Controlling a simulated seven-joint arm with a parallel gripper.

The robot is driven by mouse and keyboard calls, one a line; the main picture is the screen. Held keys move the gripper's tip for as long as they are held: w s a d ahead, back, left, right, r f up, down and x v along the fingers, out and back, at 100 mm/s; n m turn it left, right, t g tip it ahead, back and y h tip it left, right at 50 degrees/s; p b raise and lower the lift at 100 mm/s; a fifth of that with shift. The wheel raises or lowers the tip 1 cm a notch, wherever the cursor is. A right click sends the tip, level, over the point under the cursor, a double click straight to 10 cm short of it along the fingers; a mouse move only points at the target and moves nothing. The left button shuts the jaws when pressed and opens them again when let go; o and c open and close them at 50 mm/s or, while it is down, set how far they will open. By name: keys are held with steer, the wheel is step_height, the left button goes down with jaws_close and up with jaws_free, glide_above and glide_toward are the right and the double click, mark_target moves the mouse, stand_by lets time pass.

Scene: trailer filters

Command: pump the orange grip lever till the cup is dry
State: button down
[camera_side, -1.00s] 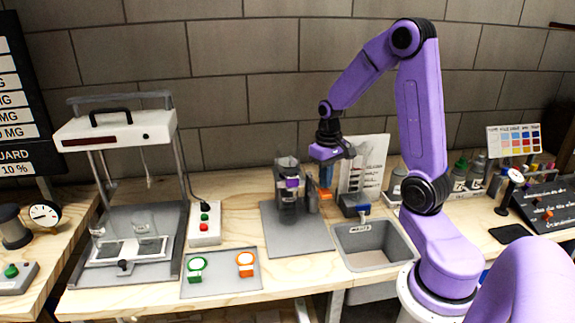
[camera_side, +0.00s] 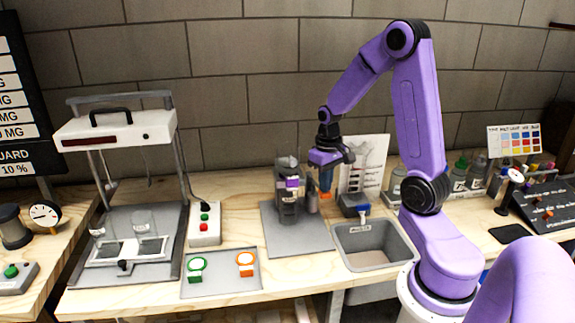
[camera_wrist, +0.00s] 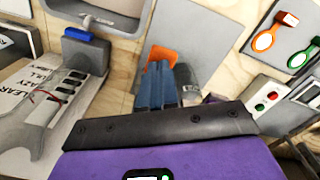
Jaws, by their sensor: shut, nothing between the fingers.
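The orange grip lever (camera_side: 326,195) shows just under my gripper (camera_side: 326,183) in the side view, right of the dark filter unit. In the wrist view the orange lever (camera_wrist: 160,58) lies at the tips of my blue fingers (camera_wrist: 158,76). The fingers are together with nothing between them, and they appear to press on the lever from above. The grey cup (camera_side: 287,165) sits on top of the filter unit (camera_side: 290,203), which has a purple clamp (camera_side: 292,183). The liquid level in the cup cannot be made out.
A grey mat (camera_side: 300,240) lies under the unit. A grey bin (camera_side: 372,259) is at the right front, with a blue-handled tap block (camera_side: 354,205) behind it. A white sign (camera_side: 372,152) stands behind. A button box (camera_side: 204,224) and green and orange rings are left.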

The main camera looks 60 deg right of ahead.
mark_target(324, 197)
steer(key=shift+f, duration=2.6)
steer(key=shift+r, duration=3.3)
steer(key=shift+f, duration=0.1)
stand_by(1.1)
